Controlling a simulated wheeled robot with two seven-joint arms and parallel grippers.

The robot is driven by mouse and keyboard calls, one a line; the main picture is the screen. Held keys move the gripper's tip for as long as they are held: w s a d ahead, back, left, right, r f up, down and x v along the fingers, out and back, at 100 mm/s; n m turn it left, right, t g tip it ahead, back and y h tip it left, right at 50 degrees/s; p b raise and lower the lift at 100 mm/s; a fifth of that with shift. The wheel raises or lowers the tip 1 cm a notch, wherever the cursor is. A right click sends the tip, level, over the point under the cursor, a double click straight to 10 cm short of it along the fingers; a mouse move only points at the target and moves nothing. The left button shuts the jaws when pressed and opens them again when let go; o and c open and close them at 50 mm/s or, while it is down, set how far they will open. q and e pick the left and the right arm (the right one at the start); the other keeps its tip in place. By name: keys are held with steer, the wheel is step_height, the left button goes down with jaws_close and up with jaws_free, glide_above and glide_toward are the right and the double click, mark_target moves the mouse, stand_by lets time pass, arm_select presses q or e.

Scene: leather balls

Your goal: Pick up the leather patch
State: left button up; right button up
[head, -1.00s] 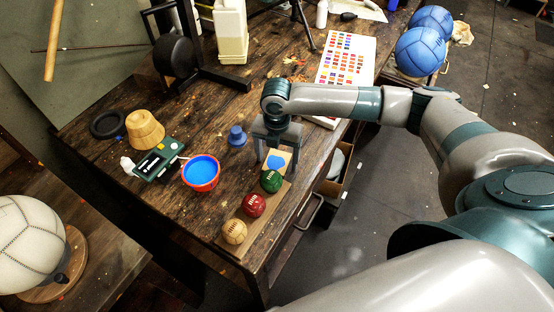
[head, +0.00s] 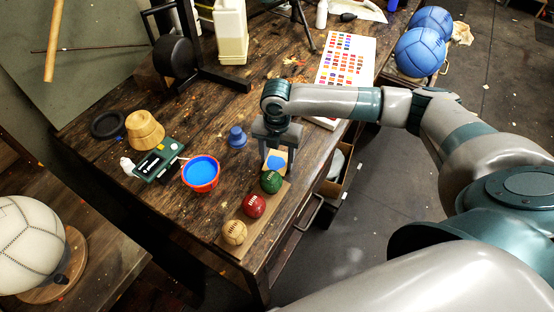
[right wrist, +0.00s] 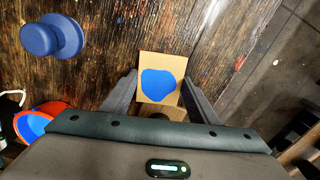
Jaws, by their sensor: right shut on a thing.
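The leather patch (head: 270,165) is a tan square with a blue painted area. It is at the table's right part, just behind the row of small balls. My right gripper (head: 277,163) comes down over it from above and is shut on it, a finger at each side. In the right wrist view the patch (right wrist: 174,64) shows its blue area (right wrist: 158,84) between the two fingers (right wrist: 160,95). I cannot tell whether the patch is clear of the table. My left gripper is not in view.
Green (head: 271,181), red (head: 254,205) and tan (head: 234,232) balls stand on a wooden strip close in front of the gripper. A red bowl of blue paint (head: 201,171) and a blue knobbed stamp (head: 237,136) are to the left. A colour chart (head: 346,59) lies behind.

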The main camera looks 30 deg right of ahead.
mark_target(278, 162)
steer(key=shift+r, duration=0.4)
step_height(278, 162, up, 3)
steer(key=shift+s+r+b, duration=0.1)
steer(key=shift+b, duration=1)
arm_select(q)
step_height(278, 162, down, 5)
steer(key=b, duration=0.2)
steer(key=shift+b, duration=0.4)
arm_select(e)
steer(key=s+d+r, duration=0.1)
steer(key=s+r, duration=0.6)
steer(key=s, duration=0.4)
steer(key=shift+s+d, duration=0.2)
steer(key=shift+d, duration=0.05)
